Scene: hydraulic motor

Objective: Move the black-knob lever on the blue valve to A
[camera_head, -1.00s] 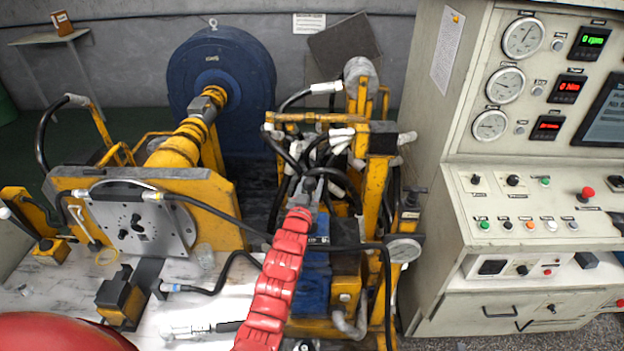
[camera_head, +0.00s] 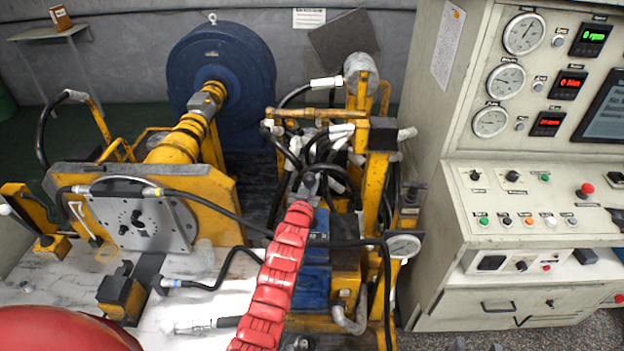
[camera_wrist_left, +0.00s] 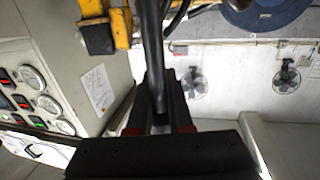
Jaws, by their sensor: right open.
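The blue valve (camera_head: 313,286) stands on the yellow frame right of centre in the head view, partly hidden by my red left arm. My left gripper (camera_head: 311,184) is at the valve's upper end, among black hoses. In the left wrist view, a black rod, apparently the lever (camera_wrist_left: 154,50), runs between the dark fingers of my left gripper (camera_wrist_left: 159,85), which look closed on it. The black knob and the A mark cannot be made out. Two dark tips of my right gripper (camera_head: 478,346) just show at the bottom edge of the head view, apart and empty.
A pressure gauge (camera_head: 403,246) and a thick black hose sit right of the valve. The cream control cabinet (camera_head: 450,270) stands further right. A yellow plate with a grey flange (camera_head: 138,222) is at the left. Hoses crowd the space behind the valve.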

